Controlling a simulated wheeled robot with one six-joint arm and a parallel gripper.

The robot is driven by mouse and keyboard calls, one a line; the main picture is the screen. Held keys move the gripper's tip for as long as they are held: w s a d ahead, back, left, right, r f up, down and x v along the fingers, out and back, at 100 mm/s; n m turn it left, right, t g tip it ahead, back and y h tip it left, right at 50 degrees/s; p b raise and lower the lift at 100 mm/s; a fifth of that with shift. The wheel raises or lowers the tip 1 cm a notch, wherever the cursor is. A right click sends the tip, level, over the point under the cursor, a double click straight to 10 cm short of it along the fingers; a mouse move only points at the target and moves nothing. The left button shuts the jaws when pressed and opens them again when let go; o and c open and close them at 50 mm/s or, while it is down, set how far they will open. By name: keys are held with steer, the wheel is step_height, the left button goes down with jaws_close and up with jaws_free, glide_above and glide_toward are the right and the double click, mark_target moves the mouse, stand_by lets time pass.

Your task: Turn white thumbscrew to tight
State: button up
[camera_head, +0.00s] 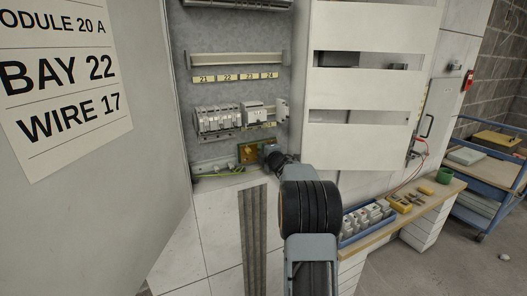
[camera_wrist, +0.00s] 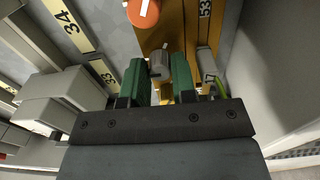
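My gripper (camera_wrist: 159,72) has two green fingers, seen in the wrist view at an orange-yellow plate. A small pale grey knob, which looks like the white thumbscrew in shade (camera_wrist: 158,58), sits between the fingertips. The knob's turn position cannot be read. In the head view the plate (camera_head: 247,153) is low in the cabinet, and my gripper (camera_head: 270,153) reaches its right side. The thumbscrew is hidden there.
A red-orange round knob with a white mark (camera_wrist: 143,12) is just beyond the fingers. A pale part (camera_wrist: 206,62) stands close to the right finger. Pale modules (camera_wrist: 62,92) lie left. The open cabinet door (camera_head: 130,150) and white slotted panel (camera_head: 365,90) flank the cabinet opening.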

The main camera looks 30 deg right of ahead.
jaws_close()
steer(key=shift+m, duration=0.3)
steer(key=m+p, duration=0.3)
steer(key=m, duration=0.2)
steer(key=shift+r, duration=0.1)
steer(key=m+p, duration=0.3)
steer(key=m, duration=0.3)
steer(key=m+p, duration=0.3)
steer(key=m, duration=0.3)
steer(key=shift+m+p, duration=0.3)
steer(key=m+p, duration=0.2)
steer(key=m, duration=0.3)
steer(key=shift+m, duration=0.3)
